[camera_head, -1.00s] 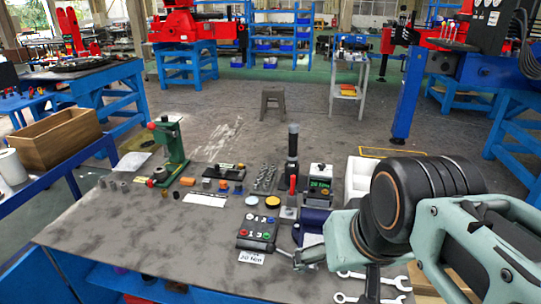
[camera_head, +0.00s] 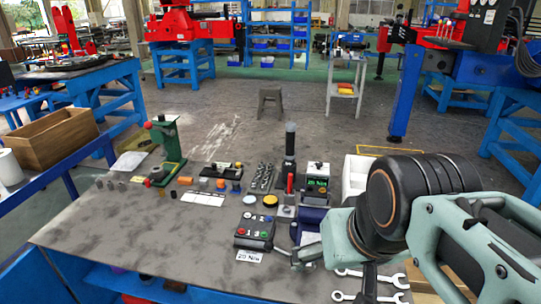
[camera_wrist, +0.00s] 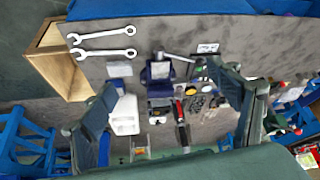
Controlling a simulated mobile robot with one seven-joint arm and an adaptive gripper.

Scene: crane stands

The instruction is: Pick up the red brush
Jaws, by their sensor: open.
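A slim upright red piece (camera_head: 290,182) stands on the workbench (camera_head: 130,230), with a tall black cylinder (camera_head: 290,140) right behind it. In the wrist view the red piece (camera_wrist: 179,110) lies in line with the black part (camera_wrist: 184,135). I cannot tell for sure whether this is the red brush; no bristles are visible. My gripper (camera_wrist: 168,80) is open and empty, its fingers spread wide at left and right of the wrist view. The red piece shows between the fingers, apart from them and lower down.
A blue vise (camera_wrist: 159,70) and a button box (camera_head: 255,230) are near my gripper. Two wrenches (camera_wrist: 104,44) lie near the bench edge. A white bin (camera_wrist: 125,115), a green press (camera_head: 166,150) and small parts stand around. The bench's left front is clear.

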